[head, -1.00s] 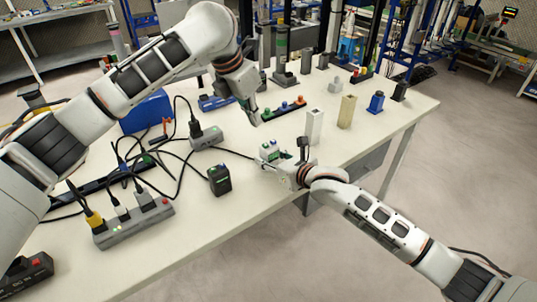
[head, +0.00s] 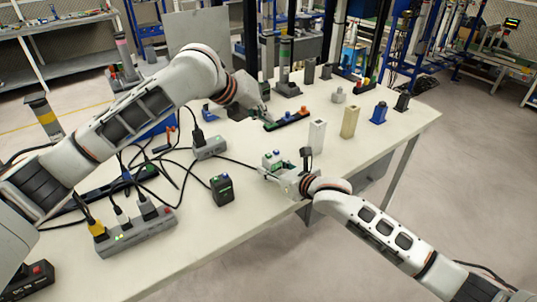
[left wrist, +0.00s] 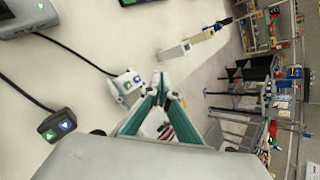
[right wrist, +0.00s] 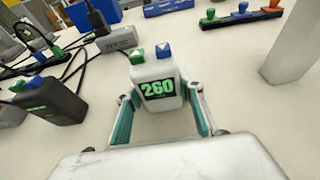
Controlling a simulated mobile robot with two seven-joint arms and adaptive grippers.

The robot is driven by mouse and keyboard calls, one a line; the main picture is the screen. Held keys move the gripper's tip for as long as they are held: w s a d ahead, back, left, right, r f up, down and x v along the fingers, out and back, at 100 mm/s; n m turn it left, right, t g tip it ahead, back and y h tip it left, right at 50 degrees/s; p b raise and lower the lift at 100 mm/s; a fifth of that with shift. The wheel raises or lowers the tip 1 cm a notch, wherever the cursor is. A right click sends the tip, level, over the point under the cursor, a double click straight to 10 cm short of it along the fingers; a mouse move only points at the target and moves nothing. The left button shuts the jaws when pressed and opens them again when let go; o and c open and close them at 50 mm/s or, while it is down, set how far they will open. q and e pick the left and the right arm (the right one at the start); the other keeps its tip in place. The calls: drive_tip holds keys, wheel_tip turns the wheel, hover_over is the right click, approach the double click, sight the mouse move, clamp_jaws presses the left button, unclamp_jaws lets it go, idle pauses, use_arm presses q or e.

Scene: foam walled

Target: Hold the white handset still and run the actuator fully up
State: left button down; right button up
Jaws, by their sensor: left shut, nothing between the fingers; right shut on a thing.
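The white handset (head: 272,160) stands near the table's front edge. In the right wrist view the handset (right wrist: 157,85) shows a green "260" display and green and blue arrow buttons on top. My right gripper (head: 283,176) is shut on its sides and holds it upright. My left gripper (head: 266,121) is shut and empty, above the table behind the handset, apart from it. In the left wrist view its teal fingers (left wrist: 160,84) meet, with the handset (left wrist: 126,84) left of them. Which of the back columns is the actuator I cannot tell.
A dark handset (head: 222,190) stands left of the white one. Cables run to a grey box (head: 209,147) and a power strip (head: 135,235). A rail with coloured knobs (head: 288,120), a white block (head: 316,136) and a tan block (head: 350,121) stand behind and right.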

sight(266, 155)
use_arm(q)
drive_tip(key=shift+f, duration=0.1)
drive_tip(key=shift+f, duration=4.35)
drive_tip(key=shift+f, duration=0.1)
drive_tip(key=shift+f, duration=0.3)
drive_tip(key=shift+f, duration=0.55)
idle(1.8)
drive_tip(key=shift+r, duration=0.95)
drive_tip(key=shift+r, duration=0.1)
